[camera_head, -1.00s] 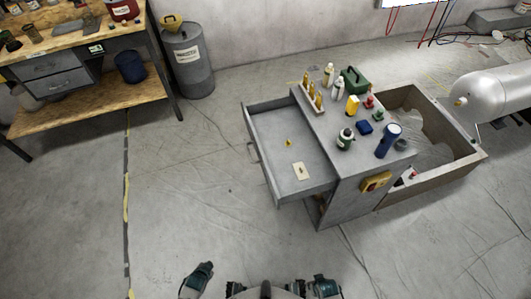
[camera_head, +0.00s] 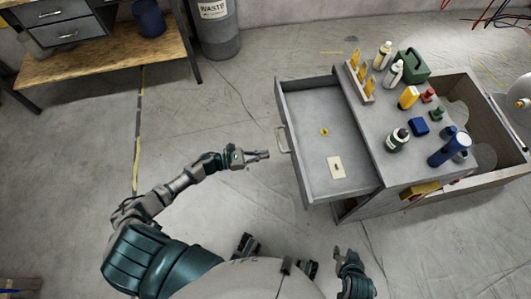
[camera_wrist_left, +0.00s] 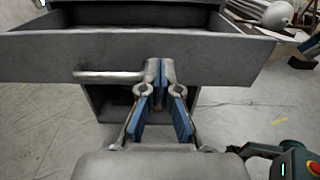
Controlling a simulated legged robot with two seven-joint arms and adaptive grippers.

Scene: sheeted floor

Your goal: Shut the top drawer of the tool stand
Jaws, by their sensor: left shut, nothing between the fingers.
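The grey tool stand (camera_head: 372,95) has its top drawer (camera_head: 300,120) pulled far out towards the left. The drawer's bar handle (camera_head: 283,140) is on its front, facing my left gripper. My left gripper (camera_head: 266,155) is shut and empty, its tips a short gap from the drawer front. In the left wrist view the fingertips (camera_wrist_left: 162,68) overlap the drawer front (camera_wrist_left: 215,52), just right of the handle (camera_wrist_left: 110,76); contact cannot be told. My right gripper (camera_head: 343,252) hangs low, right of my body; its jaw state is unclear.
The drawer holds a pale plate (camera_head: 336,167) and a small yellow piece (camera_head: 324,132). Bottles, a green box (camera_head: 412,66) and a blue cylinder (camera_head: 447,150) stand on top. An open crate (camera_head: 497,180) adjoins the stand's right side. The floor left of the drawer is clear.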

